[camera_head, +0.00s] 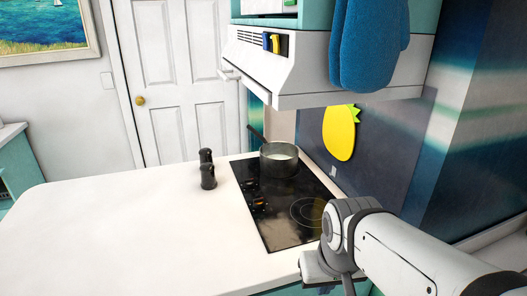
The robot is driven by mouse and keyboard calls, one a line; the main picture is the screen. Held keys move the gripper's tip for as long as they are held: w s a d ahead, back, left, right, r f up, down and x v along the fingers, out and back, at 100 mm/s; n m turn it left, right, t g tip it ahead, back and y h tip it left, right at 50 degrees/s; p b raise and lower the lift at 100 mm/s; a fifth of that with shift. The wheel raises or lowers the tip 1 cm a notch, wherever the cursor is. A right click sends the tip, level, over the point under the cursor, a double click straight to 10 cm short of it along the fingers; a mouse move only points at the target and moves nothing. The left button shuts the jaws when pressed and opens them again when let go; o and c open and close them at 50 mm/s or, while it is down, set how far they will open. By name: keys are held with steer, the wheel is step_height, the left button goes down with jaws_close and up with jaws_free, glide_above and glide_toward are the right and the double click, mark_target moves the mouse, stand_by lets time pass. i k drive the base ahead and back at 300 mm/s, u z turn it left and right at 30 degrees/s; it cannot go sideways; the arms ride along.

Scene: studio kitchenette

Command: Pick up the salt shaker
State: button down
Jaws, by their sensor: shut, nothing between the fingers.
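Two dark shakers stand upright close together on the white counter, just left of the cooktop. The nearer shaker (208,178) partly covers the farther shaker (205,157). I cannot tell from their looks which one is the salt shaker. My arm enters from the lower right and bends downward at the cooktop's near right corner, well to the right of and nearer than the shakers. My gripper cannot be made out in this view.
A pot (279,161) sits on the far part of the black cooktop (281,222). A range hood (318,62) with a blue oven mitt (368,42) hangs above. The white counter (120,232) is clear left of the shakers. A white door (180,80) stands behind.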

mark_target(209, 182)
steer(key=z, duration=0.1)
steer(key=k, duration=0.5)
steer(key=u, duration=0.8)
steer(key=i, duration=0.9)
steer(key=z, duration=0.25)
